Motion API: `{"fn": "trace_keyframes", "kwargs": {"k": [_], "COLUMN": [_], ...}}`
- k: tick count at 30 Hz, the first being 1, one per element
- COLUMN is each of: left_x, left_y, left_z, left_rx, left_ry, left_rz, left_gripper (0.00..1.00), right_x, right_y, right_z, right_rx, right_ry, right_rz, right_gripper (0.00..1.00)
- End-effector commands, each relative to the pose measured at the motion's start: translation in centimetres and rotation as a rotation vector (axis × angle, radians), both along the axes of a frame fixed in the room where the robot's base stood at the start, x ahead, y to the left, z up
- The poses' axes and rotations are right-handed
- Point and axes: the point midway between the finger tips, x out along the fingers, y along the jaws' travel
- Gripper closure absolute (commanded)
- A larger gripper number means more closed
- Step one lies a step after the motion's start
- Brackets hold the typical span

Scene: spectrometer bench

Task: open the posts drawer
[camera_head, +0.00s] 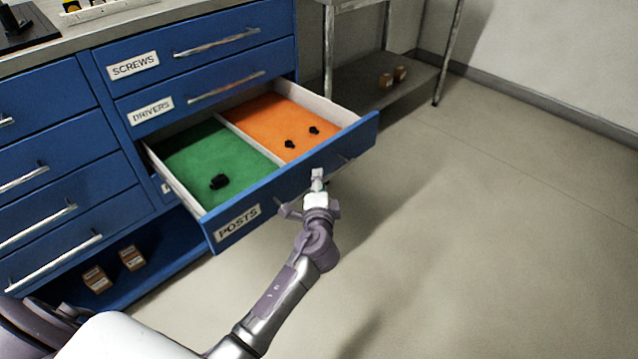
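The posts drawer (290,185) is the blue drawer with a "POSTS" label, below the "DRIVERS" drawer. It is pulled well out and its inside shows. It has a green-lined compartment on the left and an orange-lined one on the right, with a white divider between them. My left gripper (317,182) is at the drawer's front, over the middle of its metal handle (346,161). The gripper hides much of the handle, and I cannot tell whether its fingers close on the bar. My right gripper is not in view.
One black part (219,181) lies on the green lining and two (290,144) on the orange. The screws drawer (190,65) and drivers drawer (205,95) above are shut. A metal shelf stand (385,80) stands behind right. The floor (480,220) to the right is clear.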

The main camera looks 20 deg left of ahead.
Motion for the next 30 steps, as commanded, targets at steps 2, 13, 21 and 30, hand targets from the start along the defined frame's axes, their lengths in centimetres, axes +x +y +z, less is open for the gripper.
{"fn": "trace_keyframes", "kwargs": {"k": [2, 13, 21, 30], "left_x": [0.0, -3.7, -8.8, -11.0], "left_y": [0.0, -1.5, -3.6, -4.5], "left_z": [0.0, 0.5, 1.3, 1.7], "left_rx": [0.0, -0.003, -0.003, 0.0], "left_ry": [-0.001, 0.001, 0.001, 0.0], "left_rz": [0.0, -0.002, -0.001, 0.0], "left_gripper": [0.63, 0.63, 0.63, 0.63], "right_x": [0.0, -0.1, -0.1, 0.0], "right_y": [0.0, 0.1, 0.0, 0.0], "right_z": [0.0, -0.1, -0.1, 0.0], "right_rx": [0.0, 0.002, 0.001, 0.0], "right_ry": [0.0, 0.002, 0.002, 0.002], "right_rz": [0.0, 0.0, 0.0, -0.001], "right_gripper": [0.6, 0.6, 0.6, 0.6]}}
